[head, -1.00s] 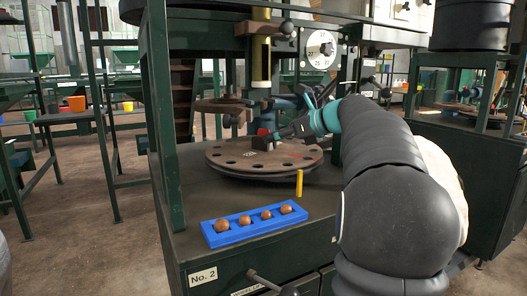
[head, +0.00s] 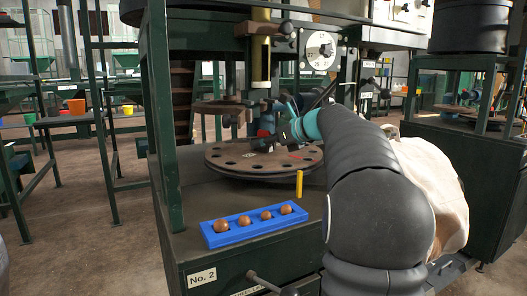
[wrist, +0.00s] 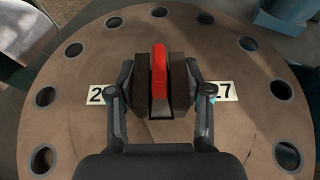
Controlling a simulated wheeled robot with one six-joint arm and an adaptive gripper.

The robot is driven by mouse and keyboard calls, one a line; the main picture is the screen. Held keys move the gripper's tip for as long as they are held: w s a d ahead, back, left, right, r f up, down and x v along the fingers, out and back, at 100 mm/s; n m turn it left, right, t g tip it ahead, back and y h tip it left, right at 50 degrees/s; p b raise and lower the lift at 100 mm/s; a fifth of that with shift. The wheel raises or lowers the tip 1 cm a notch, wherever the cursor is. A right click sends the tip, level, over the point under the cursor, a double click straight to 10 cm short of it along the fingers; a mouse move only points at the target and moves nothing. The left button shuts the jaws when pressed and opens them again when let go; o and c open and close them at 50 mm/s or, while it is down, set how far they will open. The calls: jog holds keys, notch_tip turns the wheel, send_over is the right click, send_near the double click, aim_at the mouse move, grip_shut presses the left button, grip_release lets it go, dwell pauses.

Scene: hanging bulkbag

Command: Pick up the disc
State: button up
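The red disc (wrist: 159,75) stands on edge in the wrist view, a narrow upright strip between the two dark pads of my gripper (wrist: 160,85). The pads sit close against both its sides, and my gripper looks shut on it. In the head view, my gripper (head: 279,134) is over the round brown plate (head: 225,158), coming in from the right. The disc is small and mostly hidden there. A grey piece shows just below the disc in the wrist view; I cannot tell whether the disc touches anything beneath.
The plate has holes around its rim and white number labels (wrist: 101,94). A blue tray (head: 231,240) with several brown balls and a yellow peg (head: 299,184) are at the front of the bench. Green posts (head: 163,120) frame the machine; a yellow column (head: 260,58) stands behind.

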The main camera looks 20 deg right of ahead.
grip_shut()
jog(key=shift+r, duration=0.1)
jog(key=shift+r, duration=0.1)
